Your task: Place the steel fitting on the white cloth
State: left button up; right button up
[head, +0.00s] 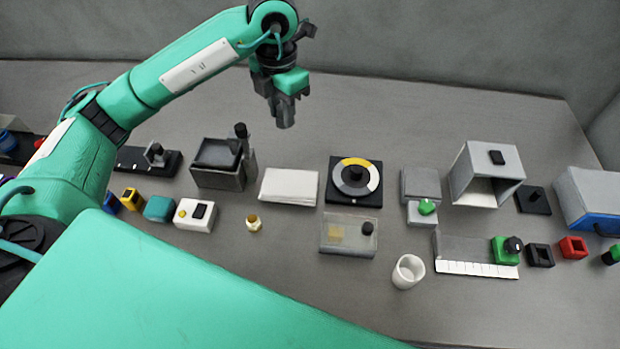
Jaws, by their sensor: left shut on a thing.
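My left gripper (284,108) is raised over the back part of the table, pointing down. It is shut on a small grey piece that looks like the steel fitting (286,121); the dark fingers hide much of it. The white cloth (289,187) lies flat and bare on the table, below the gripper in the picture and apart from it. My right gripper is not in view.
A dark grey open box (219,178) stands left of the cloth, and a black dial plate (343,195) right of it. A small brass-coloured piece (254,224) is in front. A white cup (408,271) stands farther forward. The table behind the cloth is clear.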

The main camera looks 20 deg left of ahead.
pick_arm(q)
notch_tip(320, 180, down, 6)
jog(key=p, duration=0.3)
send_over(289, 181)
notch_tip(289, 181, down, 9)
jog(key=shift+f+p, duration=0.3)
jog(key=shift+f, duration=0.2)
notch_tip(289, 181, down, 3)
jog(key=shift+s+f+p, duration=0.1)
jog(key=shift+f+p, duration=0.1)
jog(key=shift+p, duration=0.35)
jog(key=shift+f, duration=0.35)
jog(key=o, duration=0.6)
jog(key=shift+f+b, duration=0.1)
jog(key=shift+b, duration=0.2)
jog(key=o, duration=0.4)
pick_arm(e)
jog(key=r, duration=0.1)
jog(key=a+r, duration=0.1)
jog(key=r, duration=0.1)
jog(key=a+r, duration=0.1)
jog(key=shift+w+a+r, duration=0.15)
